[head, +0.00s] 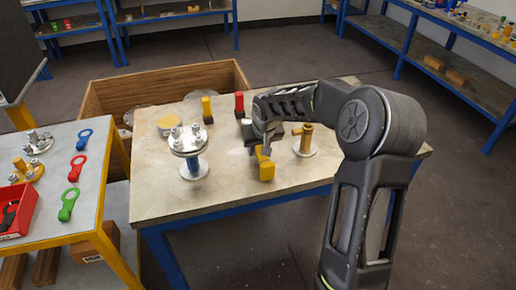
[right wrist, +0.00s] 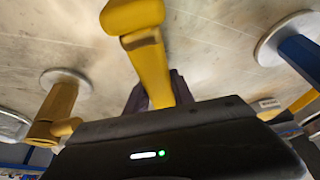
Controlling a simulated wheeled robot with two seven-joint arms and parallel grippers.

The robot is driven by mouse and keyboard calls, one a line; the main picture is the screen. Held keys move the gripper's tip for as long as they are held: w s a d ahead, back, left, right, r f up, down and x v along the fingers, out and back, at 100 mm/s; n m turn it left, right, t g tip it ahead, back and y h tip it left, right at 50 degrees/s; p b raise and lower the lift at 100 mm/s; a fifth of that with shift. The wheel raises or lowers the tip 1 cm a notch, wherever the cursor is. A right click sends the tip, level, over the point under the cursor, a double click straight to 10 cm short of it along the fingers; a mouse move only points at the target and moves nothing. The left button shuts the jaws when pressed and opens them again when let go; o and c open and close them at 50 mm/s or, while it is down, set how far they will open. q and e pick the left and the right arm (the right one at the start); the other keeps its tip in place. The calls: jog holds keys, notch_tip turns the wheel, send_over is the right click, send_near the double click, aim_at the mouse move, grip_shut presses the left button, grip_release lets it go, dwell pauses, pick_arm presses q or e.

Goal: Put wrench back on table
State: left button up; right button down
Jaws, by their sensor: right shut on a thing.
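My right gripper (head: 263,143) is over the front half of the middle table (head: 228,196). It is shut on a yellow wrench (head: 266,171), whose thick end points down towards the tabletop. In the right wrist view the yellow wrench (right wrist: 147,65) sticks out from the jaws, with the tabletop behind it. I cannot tell whether the wrench touches the table. The fingertips are partly hidden by the arm and the wrench. My left gripper is not in view.
A flanged vessel on a blue stem (head: 190,150) stands left of the gripper, and a yellow flanged piece (head: 305,143) stands right. Red (head: 239,103) and yellow (head: 207,108) pieces stand behind. Blue, red and green wrenches lie on the left table (head: 97,190). The middle table's front left is clear.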

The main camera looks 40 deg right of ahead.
jog(key=shift+f, duration=0.25)
jog(key=c, duration=0.5)
grip_release()
jog(key=shift+r+p, duration=2.05)
jog(key=shift+r, duration=1.5)
jog(key=shift+f, duration=0.1)
